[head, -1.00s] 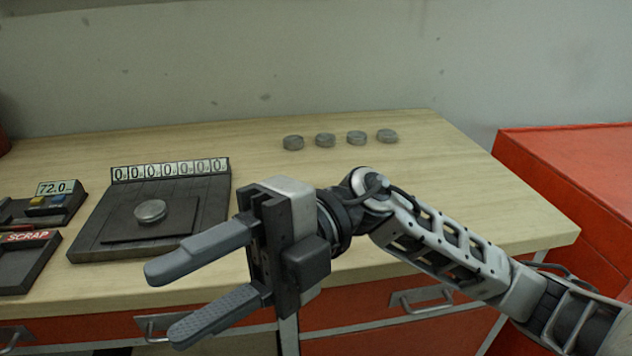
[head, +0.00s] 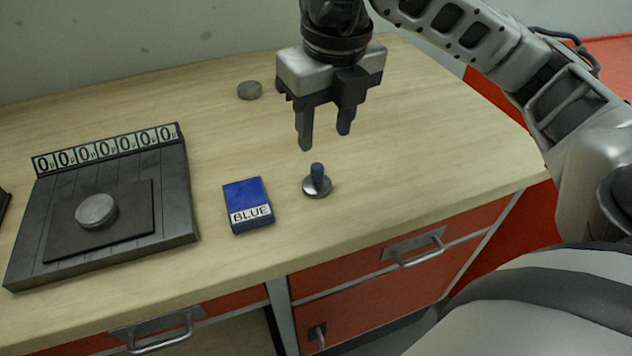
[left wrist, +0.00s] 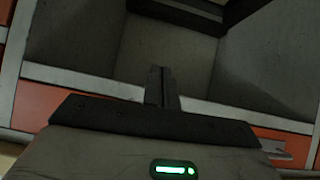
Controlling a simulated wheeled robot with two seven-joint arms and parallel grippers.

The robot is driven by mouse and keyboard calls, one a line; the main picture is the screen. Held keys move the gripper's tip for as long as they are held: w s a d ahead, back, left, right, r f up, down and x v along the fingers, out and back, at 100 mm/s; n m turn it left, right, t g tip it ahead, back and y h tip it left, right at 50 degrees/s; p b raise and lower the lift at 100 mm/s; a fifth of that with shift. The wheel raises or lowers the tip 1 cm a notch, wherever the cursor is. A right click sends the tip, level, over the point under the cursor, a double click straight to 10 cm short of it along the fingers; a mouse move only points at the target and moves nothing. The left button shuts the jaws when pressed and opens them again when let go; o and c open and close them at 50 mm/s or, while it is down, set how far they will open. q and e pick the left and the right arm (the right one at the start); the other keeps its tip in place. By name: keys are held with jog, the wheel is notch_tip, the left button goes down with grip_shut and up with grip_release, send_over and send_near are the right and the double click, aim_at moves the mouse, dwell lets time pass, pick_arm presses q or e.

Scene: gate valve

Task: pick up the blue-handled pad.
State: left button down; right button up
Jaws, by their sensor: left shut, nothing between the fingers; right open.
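The blue-handled pad (head: 318,183) stands upright on the wooden bench, a round metal disc with a blue knob on top. My right gripper (head: 324,141) points down just above the pad, open and empty, its fingertips a little higher than the blue knob and apart from it. My left gripper (left wrist: 163,78) shows in the left wrist view, shut with nothing between its fingers, in front of an open grey compartment. It is not in the head view.
A blue box labelled BLUE (head: 249,205) lies left of the pad. Further left is a dark plate device (head: 170,215) with a number strip and a metal disc (head: 97,211) on it. Another disc (head: 250,90) lies behind. The bench right of the pad is clear.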

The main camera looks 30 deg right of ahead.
aim_at(317, 165)
jog(key=f, duration=0.3)
jog(key=w+f, duration=0.1)
jog(key=f, duration=0.1)
jog(key=f+p, duration=0.1)
jog(key=f, duration=0.2)
jog(key=shift+w+a+f, duration=0.15)
jog(key=shift+w+f, duration=0.05)
jog(key=shift+f, duration=0.1)
grip_shut()
